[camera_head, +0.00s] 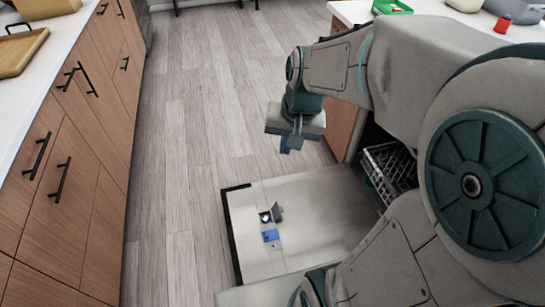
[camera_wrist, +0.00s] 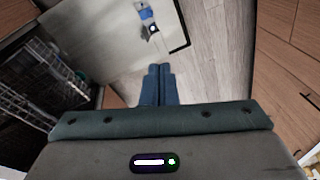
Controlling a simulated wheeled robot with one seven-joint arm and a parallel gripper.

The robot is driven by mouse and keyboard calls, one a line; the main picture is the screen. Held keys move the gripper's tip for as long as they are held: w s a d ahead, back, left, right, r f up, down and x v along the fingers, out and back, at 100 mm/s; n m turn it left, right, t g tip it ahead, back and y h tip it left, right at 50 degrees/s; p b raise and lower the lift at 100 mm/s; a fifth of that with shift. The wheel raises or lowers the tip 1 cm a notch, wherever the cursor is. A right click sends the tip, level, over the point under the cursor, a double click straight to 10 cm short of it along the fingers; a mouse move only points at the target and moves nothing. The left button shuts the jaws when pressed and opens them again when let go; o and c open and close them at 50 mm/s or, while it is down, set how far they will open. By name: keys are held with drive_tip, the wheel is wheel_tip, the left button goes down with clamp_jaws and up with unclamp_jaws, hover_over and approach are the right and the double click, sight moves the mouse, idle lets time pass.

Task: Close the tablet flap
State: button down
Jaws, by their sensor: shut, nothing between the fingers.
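The dishwasher door (camera_head: 310,200) is folded down flat, with a small dispenser on its inner face. The dispenser's tablet flap (camera_head: 277,212) stands up, tilted, beside its dark compartment (camera_head: 265,217). A blue patch (camera_head: 270,236) lies just in front of it. My gripper (camera_head: 287,146) is shut and empty, pointing down, in the air beyond the door's far edge and apart from the flap. In the wrist view my blue fingers (camera_wrist: 159,68) are together. The dispenser (camera_wrist: 149,27) shows beyond their tips, too small there to tell the flap's exact angle.
The dishwasher rack (camera_head: 391,165) is at the right of the door; it also shows in the wrist view (camera_wrist: 50,75). Wooden drawers with black handles (camera_head: 75,150) line the left side. Bare wooden floor (camera_head: 190,110) lies between. The counter at upper right holds a green tray (camera_head: 392,7).

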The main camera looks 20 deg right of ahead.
drive_tip(key=w+d+f+m+b, duration=0.3)
drive_tip(key=w+f+m+b, duration=0.25)
drive_tip(key=w+f, duration=0.6)
drive_tip(key=m+g+b, duration=0.2)
drive_tip(key=m+b, duration=0.4)
drive_tip(key=b, duration=0.7)
hover_over(278, 211)
drive_tip(key=s+d, duration=0.1)
drive_tip(key=d, duration=0.3)
wheel_tip(278, 211, down, 33)
drive_tip(key=d+f+m+b, duration=0.1)
drive_tip(key=f+b, duration=0.2)
drive_tip(key=f, duration=0.7)
drive_tip(key=w+d+f+m+b, duration=0.1)
drive_tip(key=f+b, duration=0.2)
drive_tip(key=f, duration=0.7)
drive_tip(key=d+f+m+b, duration=0.1)
drive_tip(key=d+f+b, duration=0.1)
drive_tip(key=f, duration=0.8)
drive_tip(key=shift+w+d+h+b, duration=0.1)
drive_tip(key=shift+w+h+b, duration=0.3)
drive_tip(key=shift+b, duration=0.3)
drive_tip(key=shift+a+f, duration=0.2)
drive_tip(key=shift+a, duration=0.1)
drive_tip(key=shift+a+r+b, duration=0.25)
drive_tip(key=shift+a+r, duration=0.2)
drive_tip(key=shift+a, duration=0.35)
drive_tip(key=shift+a+r+b, duration=0.2)
drive_tip(key=shift+a+r, duration=0.25)
drive_tip(key=shift+a, duration=0.3)
